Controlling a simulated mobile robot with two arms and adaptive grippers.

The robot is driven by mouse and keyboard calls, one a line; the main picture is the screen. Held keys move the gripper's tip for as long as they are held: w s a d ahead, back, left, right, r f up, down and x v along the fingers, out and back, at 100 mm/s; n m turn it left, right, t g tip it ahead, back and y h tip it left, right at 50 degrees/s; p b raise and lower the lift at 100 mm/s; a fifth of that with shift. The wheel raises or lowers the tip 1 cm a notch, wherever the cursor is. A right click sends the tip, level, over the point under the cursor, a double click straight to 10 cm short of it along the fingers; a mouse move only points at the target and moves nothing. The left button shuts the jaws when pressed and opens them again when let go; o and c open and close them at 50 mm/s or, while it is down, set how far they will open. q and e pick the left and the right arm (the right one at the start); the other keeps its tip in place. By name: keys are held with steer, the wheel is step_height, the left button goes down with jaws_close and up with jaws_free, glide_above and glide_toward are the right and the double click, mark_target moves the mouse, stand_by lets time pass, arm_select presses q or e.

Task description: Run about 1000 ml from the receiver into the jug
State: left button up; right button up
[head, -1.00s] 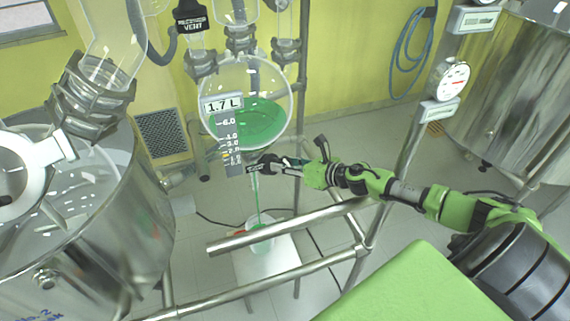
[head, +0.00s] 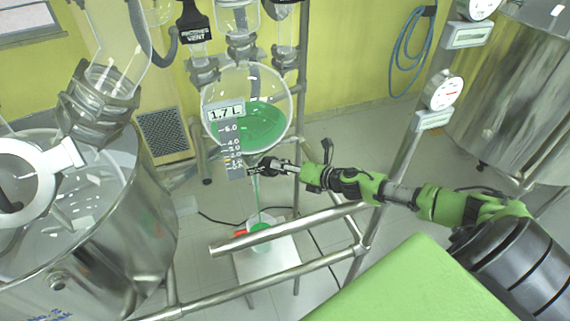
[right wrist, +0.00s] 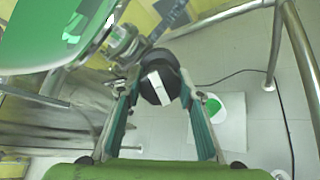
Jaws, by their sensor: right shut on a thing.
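The receiver (head: 277,95) is a round glass vessel holding green liquid, with a 1.7 L display (head: 227,111) and a level scale. A thin green stream (head: 257,192) runs from its bottom outlet down into the jug (head: 260,247). The jug stands upright below and has green liquid in it; the right wrist view shows it (right wrist: 210,106) beyond the fingers. My right gripper (head: 278,166) is shut on the black outlet valve handle (right wrist: 160,86) under the receiver. The fingers hide part of the handle. My left gripper is not in view.
The jug is on a white platform (head: 284,262). Steel frame rails (head: 290,229) pass in front of it. A large steel vessel (head: 120,235) stands at the left and another (head: 500,100) at the far right. A cable lies on the floor.

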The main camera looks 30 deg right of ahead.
steer(key=m, duration=0.4)
steer(key=shift+m+g+h, duration=0.3)
steer(key=shift+m, duration=0.1)
steer(key=m, duration=0.3)
steer(key=shift+m, duration=0.4)
steer(key=m+g, duration=0.1)
steer(key=m, duration=0.7)
steer(key=shift+g, duration=0.3)
steer(key=shift+m, duration=0.3)
steer(key=o, duration=1.1)
steer(key=shift+f, duration=0.1)
steer(key=shift+s, duration=0.1)
